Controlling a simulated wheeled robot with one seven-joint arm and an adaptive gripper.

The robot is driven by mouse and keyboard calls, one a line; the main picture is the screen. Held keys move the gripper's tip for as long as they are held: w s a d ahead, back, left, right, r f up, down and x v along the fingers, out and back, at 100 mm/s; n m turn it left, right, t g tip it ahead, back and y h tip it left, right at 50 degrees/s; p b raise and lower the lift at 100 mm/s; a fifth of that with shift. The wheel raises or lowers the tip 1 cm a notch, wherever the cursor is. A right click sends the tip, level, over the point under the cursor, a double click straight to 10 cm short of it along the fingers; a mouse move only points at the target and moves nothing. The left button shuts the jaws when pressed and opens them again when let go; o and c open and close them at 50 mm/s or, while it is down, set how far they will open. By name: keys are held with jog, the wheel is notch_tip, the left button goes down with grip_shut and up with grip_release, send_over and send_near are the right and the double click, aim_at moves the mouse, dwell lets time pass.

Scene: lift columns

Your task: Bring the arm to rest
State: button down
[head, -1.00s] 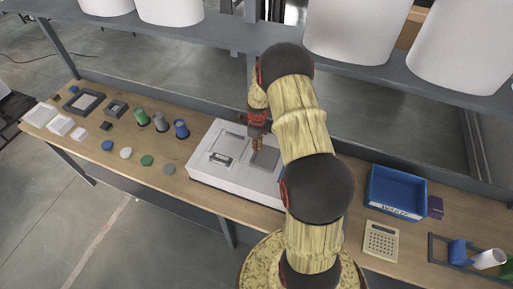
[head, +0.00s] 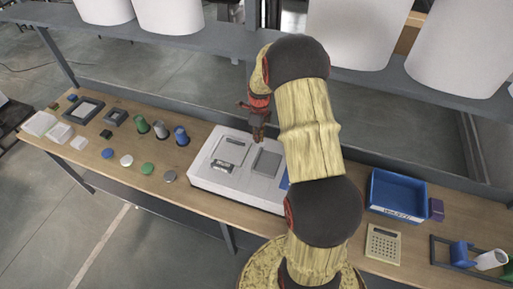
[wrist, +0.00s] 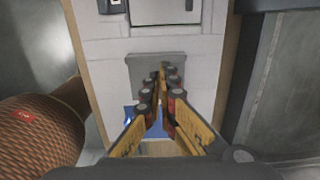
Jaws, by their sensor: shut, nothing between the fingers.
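My gripper (head: 258,134) hangs above the white device (head: 205,178) on the wooden bench, pointing down. In the wrist view my gripper (wrist: 160,80) has its fingers together with nothing between them. The grey pad (head: 266,162) on the device's top lies just below the fingertips in the head view, and it also shows behind the fingers in the wrist view (wrist: 140,66). A gap between fingers and device shows. My arm hides part of the bench and the device's right end, where a blue patch shows beside it.
A blue bin (head: 397,196), a calculator (head: 383,244) and a dark rack (head: 455,252) with a white roll are on the right. Several small discs, lids and cylinders (head: 182,136) stand on the left. A shelf (head: 215,50) with large white containers runs above the back.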

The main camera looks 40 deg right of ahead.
jog(key=shift+a+r, duration=0.2)
jog(key=shift+r, duration=1.7)
jog(key=s+a+r+n+t+b, duration=0.2)
jog(key=s+a+n+t+b, duration=0.3)
jog(key=s+a+n+b, duration=1.9)
jog(key=a+n+b, duration=0.1)
jog(key=a+n, duration=0.2)
jog(key=n, duration=0.2)
jog(key=shift+a+n, duration=0.3)
jog(key=shift+n, duration=0.1)
